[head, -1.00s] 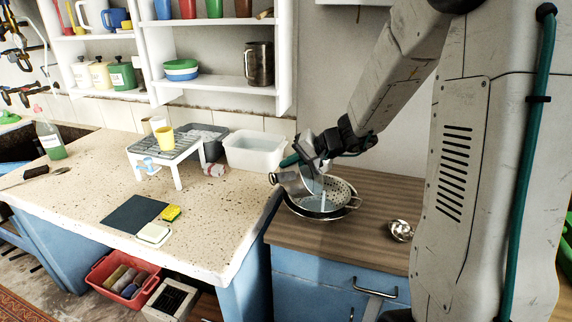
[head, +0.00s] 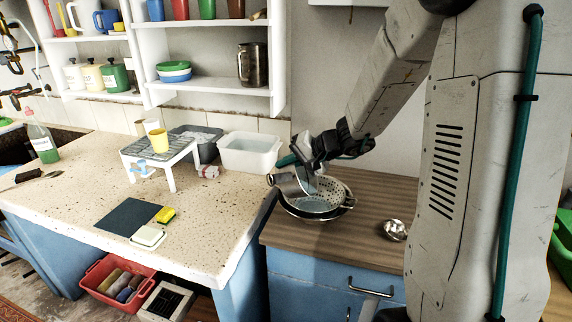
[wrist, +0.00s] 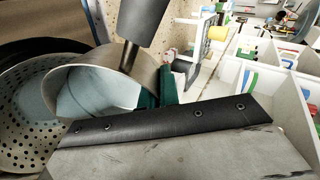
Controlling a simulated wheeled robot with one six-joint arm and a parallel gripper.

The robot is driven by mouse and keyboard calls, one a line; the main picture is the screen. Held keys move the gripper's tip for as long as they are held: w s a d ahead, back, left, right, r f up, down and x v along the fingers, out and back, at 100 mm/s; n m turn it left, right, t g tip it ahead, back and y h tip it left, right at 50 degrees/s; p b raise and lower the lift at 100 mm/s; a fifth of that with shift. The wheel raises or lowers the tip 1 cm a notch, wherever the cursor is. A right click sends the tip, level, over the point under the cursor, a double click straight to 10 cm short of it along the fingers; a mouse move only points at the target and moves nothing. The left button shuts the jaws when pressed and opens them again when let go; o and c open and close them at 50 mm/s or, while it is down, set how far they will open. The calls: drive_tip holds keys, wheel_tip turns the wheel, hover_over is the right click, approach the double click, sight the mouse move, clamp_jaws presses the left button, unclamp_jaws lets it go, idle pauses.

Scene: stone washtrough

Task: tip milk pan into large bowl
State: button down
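The milk pan (head: 284,184) is grey metal and strongly tilted above the large bowl (head: 292,211) on the wooden counter. In the wrist view the pan (wrist: 97,75) shows its open mouth and a dark handle (wrist: 145,18). My gripper (head: 307,158) is at the pan's upper side; its green fingers (wrist: 158,88) are at the rim and appear closed on it, partly hidden. Pale bluish liquid (head: 314,206) shows in the bowl. A perforated colander (head: 335,190) is at the bowl, behind the pan; it also shows in the wrist view (wrist: 22,140).
A small shiny metal item (head: 395,230) lies to the right on the wooden counter (head: 345,240). A white tub (head: 250,155) and a small rack with a yellow cup (head: 158,140) stand on the speckled counter to the left. Shelves (head: 215,85) hang behind.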

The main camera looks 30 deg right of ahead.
drive_tip(key=shift+s+d+r+t+y, duration=0.15)
drive_tip(key=shift+s+d+t+y, duration=0.55)
drive_tip(key=shift+t, duration=0.1)
